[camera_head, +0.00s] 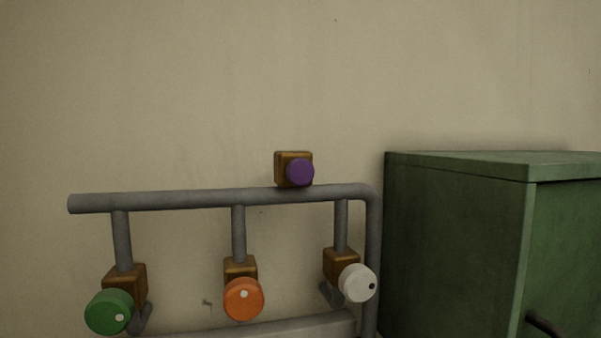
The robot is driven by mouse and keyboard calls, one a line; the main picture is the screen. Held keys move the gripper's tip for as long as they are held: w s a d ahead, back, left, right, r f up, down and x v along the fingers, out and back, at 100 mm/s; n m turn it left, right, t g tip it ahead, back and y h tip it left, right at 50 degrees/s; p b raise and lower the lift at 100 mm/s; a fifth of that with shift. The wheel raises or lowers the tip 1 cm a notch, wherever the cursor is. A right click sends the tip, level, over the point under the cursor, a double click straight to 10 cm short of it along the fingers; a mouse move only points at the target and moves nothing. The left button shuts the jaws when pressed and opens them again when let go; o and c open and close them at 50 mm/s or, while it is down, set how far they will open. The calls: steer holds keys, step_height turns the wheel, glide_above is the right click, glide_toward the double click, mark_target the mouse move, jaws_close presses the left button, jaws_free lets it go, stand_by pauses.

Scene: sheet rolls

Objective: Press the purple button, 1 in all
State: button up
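The purple button (300,172) is a round cap on the front of a small brown block (281,165). The block sits just above the grey horizontal pipe, against the wall, near the middle of the camera view. The button faces toward me and nothing covers it. My gripper does not show in this view.
Below the button runs a grey pipe (170,201) with green (108,312), orange (243,299) and white (355,283) round knobs on brown blocks. A green cabinet (455,240) with a dark handle (548,326) stands at right. The wall (200,80) above is bare.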

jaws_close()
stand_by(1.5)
